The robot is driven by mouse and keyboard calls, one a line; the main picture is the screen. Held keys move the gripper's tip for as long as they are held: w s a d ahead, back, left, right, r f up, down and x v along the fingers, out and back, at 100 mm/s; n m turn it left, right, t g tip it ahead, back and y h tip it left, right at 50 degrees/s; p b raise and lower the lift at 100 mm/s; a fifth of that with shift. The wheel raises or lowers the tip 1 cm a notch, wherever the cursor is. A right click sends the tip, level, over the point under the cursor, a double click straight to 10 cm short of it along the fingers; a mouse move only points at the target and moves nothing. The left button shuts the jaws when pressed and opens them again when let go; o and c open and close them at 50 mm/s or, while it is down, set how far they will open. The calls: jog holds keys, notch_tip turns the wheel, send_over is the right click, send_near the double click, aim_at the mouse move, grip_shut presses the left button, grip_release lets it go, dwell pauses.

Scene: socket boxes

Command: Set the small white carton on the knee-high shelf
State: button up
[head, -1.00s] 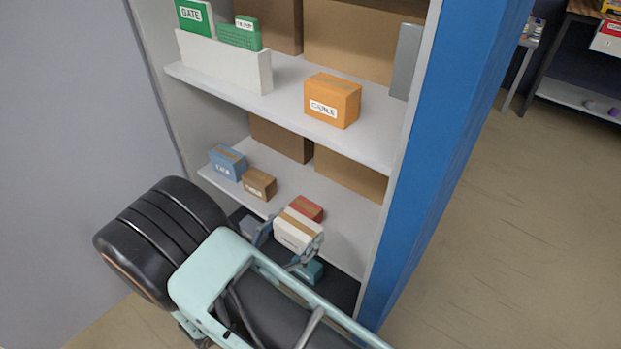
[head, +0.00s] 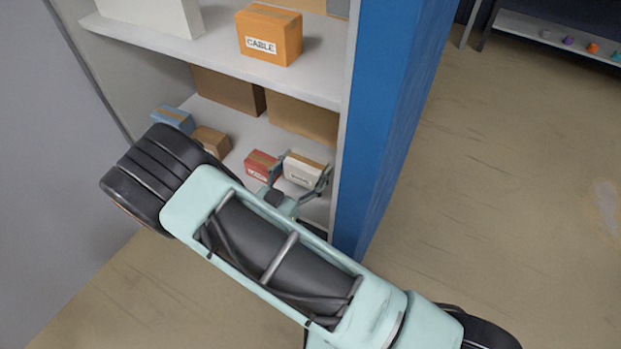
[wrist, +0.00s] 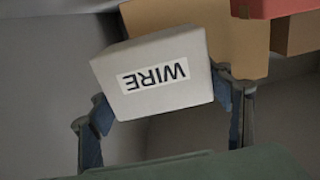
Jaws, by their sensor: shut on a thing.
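The small white carton (head: 303,170) has a tan tape strip on top. In the wrist view the white carton (wrist: 165,75) shows a label reading WIRE, upside down and slightly tilted. My gripper (head: 302,178) is shut on it, with a finger on each side; the fingers also show in the wrist view (wrist: 165,120). The carton is at the right part of the lower shelf (head: 237,150), beside a red carton (head: 262,165). Whether its underside touches the shelf is hidden.
A brown box (head: 211,141) and a blue box (head: 173,119) stand left on the lower shelf. Large cardboard boxes (head: 300,122) stand behind. The upper shelf (head: 215,50) holds an orange CABLE box (head: 269,35). The blue side panel (head: 385,130) rises close on the right.

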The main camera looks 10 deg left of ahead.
jog(key=shift+w+d+f, duration=0.25)
jog(key=shift+w+f, duration=0.05)
jog(key=shift+f, duration=0.15)
jog(key=shift+w+d+f, duration=0.2)
jog(key=shift+w+f, duration=0.05)
jog(key=shift+f, duration=0.15)
jog(key=shift+w+d+f+b, duration=0.1)
jog(key=shift+f+b, duration=0.35)
jog(key=shift+f, duration=0.45)
jog(key=shift+w+d+f+b, duration=0.1)
jog(key=shift+f+b, duration=0.35)
jog(key=shift+f, duration=0.4)
jog(key=shift+f, duration=0.15)
jog(key=o, duration=1.5)
jog(key=shift+s+a, duration=0.15)
jog(key=shift+s, duration=0.15)
jog(key=p+v, duration=0.3)
jog(key=v, duration=0.8)
jog(key=shift+s, duration=0.2)
